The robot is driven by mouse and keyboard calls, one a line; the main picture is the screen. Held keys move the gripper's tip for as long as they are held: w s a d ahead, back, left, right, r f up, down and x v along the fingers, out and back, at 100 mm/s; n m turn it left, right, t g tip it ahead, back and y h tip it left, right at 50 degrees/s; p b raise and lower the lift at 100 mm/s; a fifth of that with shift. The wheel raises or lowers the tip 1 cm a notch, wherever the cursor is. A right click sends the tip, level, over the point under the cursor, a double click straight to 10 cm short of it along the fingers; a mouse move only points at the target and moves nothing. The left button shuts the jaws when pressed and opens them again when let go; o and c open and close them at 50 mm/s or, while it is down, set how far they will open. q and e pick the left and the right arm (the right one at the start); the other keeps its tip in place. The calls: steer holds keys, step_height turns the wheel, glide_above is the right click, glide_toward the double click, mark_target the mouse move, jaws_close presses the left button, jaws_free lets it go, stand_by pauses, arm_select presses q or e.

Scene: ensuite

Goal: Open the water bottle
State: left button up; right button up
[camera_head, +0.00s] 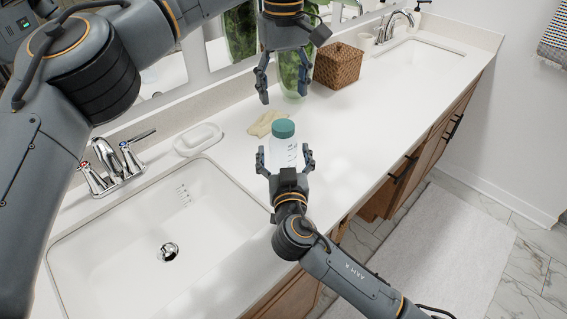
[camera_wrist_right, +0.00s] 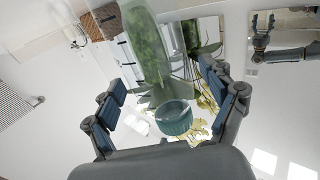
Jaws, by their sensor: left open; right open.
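The water bottle (camera_head: 283,153) is clear and stands upright on the white counter. Its teal cap (camera_head: 283,128) is on top, and the cap also shows in the right wrist view (camera_wrist_right: 174,118). My right gripper (camera_head: 285,159) is open at the near side of the bottle, with one finger to each side of it; I cannot tell whether they touch it. In the right wrist view its fingers (camera_wrist_right: 164,88) are spread wide. My left gripper (camera_head: 283,95) is open and empty, pointing down above the cap with a gap between. The bottle's lower part is hidden by my right gripper.
A sink (camera_head: 150,235) with a chrome faucet (camera_head: 118,165) is at the left, beside a white soap dish (camera_head: 198,139). A beige sponge-like item (camera_head: 265,122) lies behind the bottle. A woven box (camera_head: 339,65) and a vase with leaves stand farther back. The counter right of the bottle is clear.

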mark_target(283, 125)
arm_select(q)
steer(key=shift+a, duration=0.1)
arm_select(e)
steer(key=shift+w+a+f, duration=0.1)
steer(key=shift+w, duration=0.45)
steer(key=c, duration=0.4)
jaws_close()
arm_select(q)
steer(key=m, duration=0.9)
steer(key=shift+f, duration=0.15)
steer(key=shift+w+f, duration=0.1)
steer(key=shift+f, duration=3.8)
